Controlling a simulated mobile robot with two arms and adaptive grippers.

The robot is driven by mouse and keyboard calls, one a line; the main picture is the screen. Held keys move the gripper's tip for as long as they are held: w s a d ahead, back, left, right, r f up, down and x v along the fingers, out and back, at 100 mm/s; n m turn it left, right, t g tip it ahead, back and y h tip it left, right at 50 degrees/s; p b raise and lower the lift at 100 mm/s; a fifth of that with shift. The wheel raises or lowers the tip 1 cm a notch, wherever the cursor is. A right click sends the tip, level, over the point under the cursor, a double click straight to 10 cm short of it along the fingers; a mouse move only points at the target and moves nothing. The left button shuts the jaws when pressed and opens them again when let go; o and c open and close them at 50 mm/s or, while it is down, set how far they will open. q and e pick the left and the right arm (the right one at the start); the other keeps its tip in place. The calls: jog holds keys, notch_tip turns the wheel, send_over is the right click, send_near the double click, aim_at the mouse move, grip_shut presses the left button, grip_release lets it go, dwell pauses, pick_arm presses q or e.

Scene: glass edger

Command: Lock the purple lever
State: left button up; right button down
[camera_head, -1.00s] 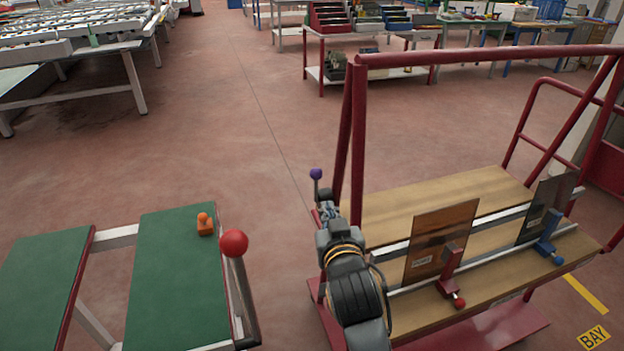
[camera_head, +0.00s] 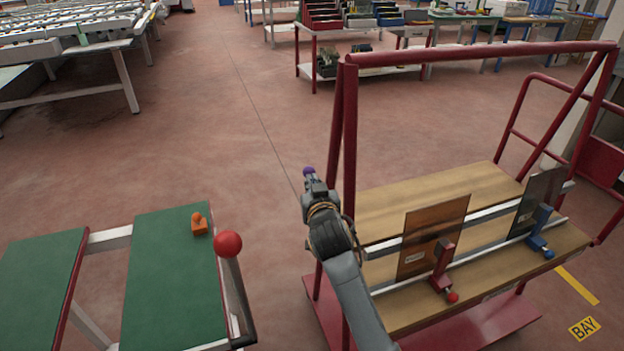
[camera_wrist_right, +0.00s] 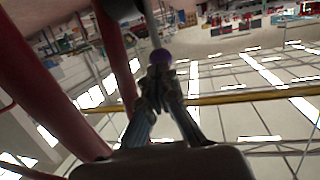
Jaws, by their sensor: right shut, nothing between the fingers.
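The purple lever's round knob (camera_head: 309,171) shows in the head view at the near left post of the red cart, just past the tip of my right gripper (camera_head: 311,183). My gripper hides the lever's stem there. In the right wrist view the purple knob (camera_wrist_right: 160,57) sits straight beyond my fingertips (camera_wrist_right: 159,78). The fingers are shut with nothing between them. They look very close to the knob; I cannot tell whether they touch it. My left gripper is not in view.
The red cart frame (camera_head: 480,55) rises right beside my right arm. A green-topped table (camera_head: 165,280) with a red-ball lever (camera_head: 228,244) stands left. Floor between is clear.

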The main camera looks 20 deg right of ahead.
jog(key=shift+w+d+f, duration=0.15)
jog(key=shift+w, duration=0.55)
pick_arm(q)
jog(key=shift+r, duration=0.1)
